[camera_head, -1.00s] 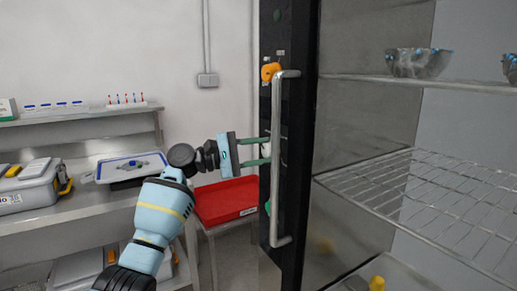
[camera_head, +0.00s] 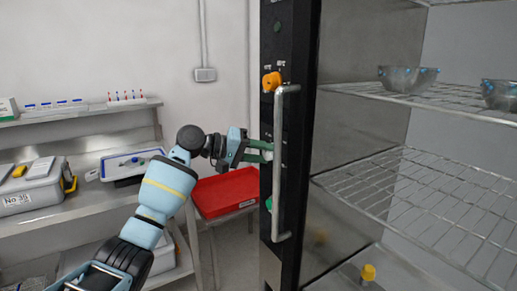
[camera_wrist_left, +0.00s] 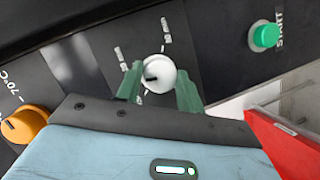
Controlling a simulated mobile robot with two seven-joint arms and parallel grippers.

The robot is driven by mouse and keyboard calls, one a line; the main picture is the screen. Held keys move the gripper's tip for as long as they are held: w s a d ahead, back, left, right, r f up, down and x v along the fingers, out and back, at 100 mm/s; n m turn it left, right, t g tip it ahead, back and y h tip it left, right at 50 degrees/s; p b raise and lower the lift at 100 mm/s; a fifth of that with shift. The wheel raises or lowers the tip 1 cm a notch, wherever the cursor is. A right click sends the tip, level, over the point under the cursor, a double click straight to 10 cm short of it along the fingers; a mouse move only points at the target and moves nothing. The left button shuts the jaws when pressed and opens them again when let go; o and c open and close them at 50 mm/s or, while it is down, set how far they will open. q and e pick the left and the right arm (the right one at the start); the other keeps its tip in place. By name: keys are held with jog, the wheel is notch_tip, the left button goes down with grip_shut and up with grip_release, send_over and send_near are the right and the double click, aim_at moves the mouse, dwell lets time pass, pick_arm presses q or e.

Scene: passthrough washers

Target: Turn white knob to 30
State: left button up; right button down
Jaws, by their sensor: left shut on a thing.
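The white knob (camera_wrist_left: 160,72) sits on the black control panel (camera_wrist_left: 205,40). In the left wrist view, its dark mark points to the left and slightly down. In the head view, my left gripper (camera_head: 266,151) reaches the panel from the left, and the handle and fingers mostly hide the knob. My right gripper is not in view.
A long vertical metal handle (camera_head: 280,200) stands in front of the panel, close to my fingers. An orange knob (camera_head: 271,81) is above, and a green START button (camera_wrist_left: 265,36) is on the same panel. A red tray (camera_head: 225,192) lies behind my left arm.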

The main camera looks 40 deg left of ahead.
pick_arm(q)
jog(key=m+y+p, duration=0.1)
jog(key=m, duration=0.1)
jog(key=m+y+p, duration=0.1)
jog(key=m+y, duration=0.1)
jog(key=m, duration=0.1)
jog(key=m+t+y+p, duration=0.1)
jog(key=m+y+p, duration=0.1)
jog(key=shift+s+d+r+m, duration=0.15)
jog(key=shift+d+r+m, duration=0.05)
jog(key=shift+r+m, duration=0.15)
jog(key=m, duration=0.1)
jog(key=m+t+y, duration=0.1)
jog(key=m+y, duration=0.1)
jog(key=shift+d+f+m+t+p, duration=0.15)
jog(key=shift+f+m+t+p, duration=0.1)
jog(key=shift+m+t+p, duration=0.1)
jog(key=m+y, duration=0.1)
jog(key=m+t+y, duration=0.1)
jog(key=m, duration=0.1)
jog(key=shift+f+m+t, duration=0.1)
jog(key=shift+m+t, duration=0.15)
jog(key=shift+m, duration=0.05)
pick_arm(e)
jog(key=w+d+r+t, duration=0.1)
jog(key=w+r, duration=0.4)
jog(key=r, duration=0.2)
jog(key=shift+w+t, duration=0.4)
